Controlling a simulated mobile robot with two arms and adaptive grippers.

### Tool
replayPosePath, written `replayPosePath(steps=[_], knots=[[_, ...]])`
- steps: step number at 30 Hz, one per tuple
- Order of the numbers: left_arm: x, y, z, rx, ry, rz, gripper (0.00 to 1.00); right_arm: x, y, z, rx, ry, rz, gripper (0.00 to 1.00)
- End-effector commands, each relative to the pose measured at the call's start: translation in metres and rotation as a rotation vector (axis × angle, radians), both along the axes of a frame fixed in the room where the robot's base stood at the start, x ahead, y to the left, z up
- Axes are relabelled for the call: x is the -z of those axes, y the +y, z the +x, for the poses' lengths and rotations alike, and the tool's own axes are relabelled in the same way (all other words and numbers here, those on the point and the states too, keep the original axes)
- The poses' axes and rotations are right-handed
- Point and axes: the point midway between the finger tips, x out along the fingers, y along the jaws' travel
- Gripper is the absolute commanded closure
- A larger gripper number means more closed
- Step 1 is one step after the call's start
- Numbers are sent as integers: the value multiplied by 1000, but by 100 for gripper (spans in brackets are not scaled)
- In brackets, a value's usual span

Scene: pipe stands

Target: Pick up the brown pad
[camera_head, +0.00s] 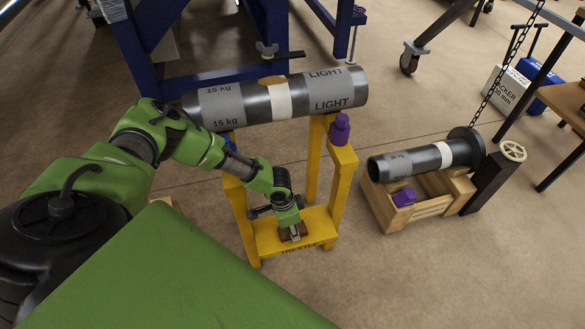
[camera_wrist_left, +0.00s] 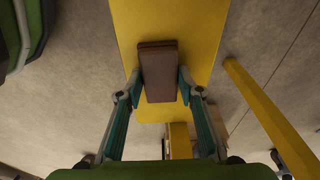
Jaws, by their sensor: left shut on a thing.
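The brown pad (camera_wrist_left: 158,72) is a small flat block over the yellow lower shelf of a trestle stand. In the head view the pad (camera_head: 293,232) shows just below my left gripper (camera_head: 290,226). In the left wrist view my left gripper (camera_wrist_left: 159,88) has one finger at each long side of the pad and is shut on it. I cannot tell whether the pad touches the shelf (camera_head: 270,241) or is slightly above it. My right gripper is in neither view.
A large dark pipe (camera_head: 300,97) rests across the yellow stand, above my left arm. A smaller pipe (camera_head: 420,159) lies on a wooden cradle (camera_head: 437,207) at right, near a hanging chain (camera_head: 507,62).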

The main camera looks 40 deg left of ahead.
Motion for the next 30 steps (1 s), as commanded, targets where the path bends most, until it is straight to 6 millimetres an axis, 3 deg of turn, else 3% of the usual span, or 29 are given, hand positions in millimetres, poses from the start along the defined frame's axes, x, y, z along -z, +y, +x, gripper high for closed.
replayPosePath(steps=[8, 13, 18, 30], knots=[[-13, 1, 0, -1, -1, -1, 87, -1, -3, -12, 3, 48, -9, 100], [-34, 0, 0, -1, 0, -2, 87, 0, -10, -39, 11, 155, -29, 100], [-70, 0, 0, -1, -2, -2, 87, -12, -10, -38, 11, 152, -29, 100], [-129, 0, 0, 0, -2, -1, 87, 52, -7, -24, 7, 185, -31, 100]])
